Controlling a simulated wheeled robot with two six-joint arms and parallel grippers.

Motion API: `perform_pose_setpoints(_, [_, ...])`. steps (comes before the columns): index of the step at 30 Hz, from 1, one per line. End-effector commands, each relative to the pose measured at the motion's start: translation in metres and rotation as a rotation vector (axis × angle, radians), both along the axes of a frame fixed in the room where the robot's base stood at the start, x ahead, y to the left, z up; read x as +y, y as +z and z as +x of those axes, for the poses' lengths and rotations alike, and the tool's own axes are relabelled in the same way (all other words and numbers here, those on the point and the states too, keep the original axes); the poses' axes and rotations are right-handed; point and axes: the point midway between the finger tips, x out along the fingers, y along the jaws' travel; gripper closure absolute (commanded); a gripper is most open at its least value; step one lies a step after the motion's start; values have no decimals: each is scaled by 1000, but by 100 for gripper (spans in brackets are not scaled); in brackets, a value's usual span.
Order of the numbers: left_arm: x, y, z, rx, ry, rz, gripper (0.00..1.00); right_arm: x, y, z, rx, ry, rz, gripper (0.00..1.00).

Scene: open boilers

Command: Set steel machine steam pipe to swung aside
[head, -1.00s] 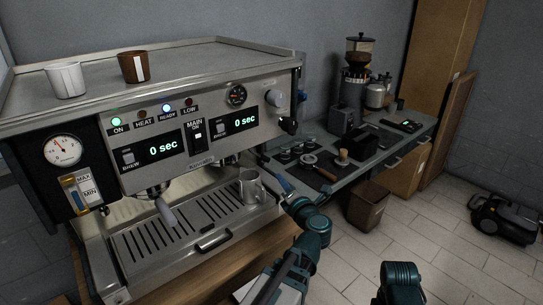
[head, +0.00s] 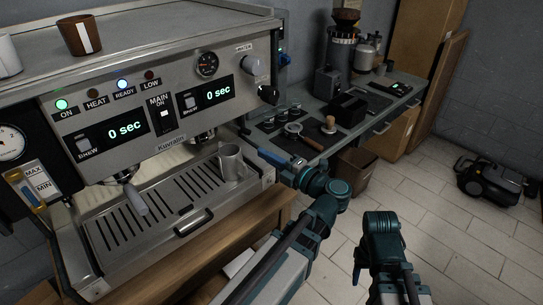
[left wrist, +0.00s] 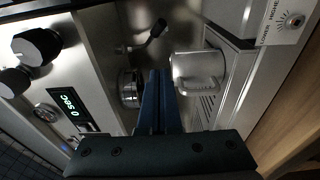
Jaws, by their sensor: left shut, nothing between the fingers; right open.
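The steel machine (head: 150,85) stands at the left of the head view. Its steam pipe (left wrist: 150,38) appears to be the thin bent rod with a dark grip at the top of the left wrist view. I cannot make it out in the head view. My left gripper (head: 262,150) is at the machine's right front, by the steel cup (head: 231,163). In the left wrist view its blue fingers (left wrist: 161,75) are shut and empty, between the round brew head (left wrist: 130,88) and the cup, below the pipe in the picture. My right gripper is out of view.
The drip tray (head: 120,225) lies below the brew heads. A side counter (head: 350,130) carries a tamper, a grinder and other gear. A bin (head: 357,168) and a black vacuum cleaner (head: 495,182) stand on the floor. Open tiled floor (head: 450,245) is at the right.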

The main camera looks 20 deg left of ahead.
Motion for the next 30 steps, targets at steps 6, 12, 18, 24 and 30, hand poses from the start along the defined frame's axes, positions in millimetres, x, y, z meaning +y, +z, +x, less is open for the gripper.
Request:
perform_pose_setpoints(6, [45,1,14,-1,3,0,100,0,1,0,0,0,0,47])
perform_pose_setpoints(12, [65,1,37,-1,0,0,100,0,2,0,0,0,0,47])
perform_pose_setpoints(18, [73,2,49,-2,0,-1,100,0,2,0,0,0,0,47])
perform_pose_setpoints(24, [75,2,52,-2,-1,-1,100,0,2,0,0,0,0,47])
perform_pose_setpoints(30, [74,2,51,-2,-2,-1,100,0,2,0,0,0,0,47])
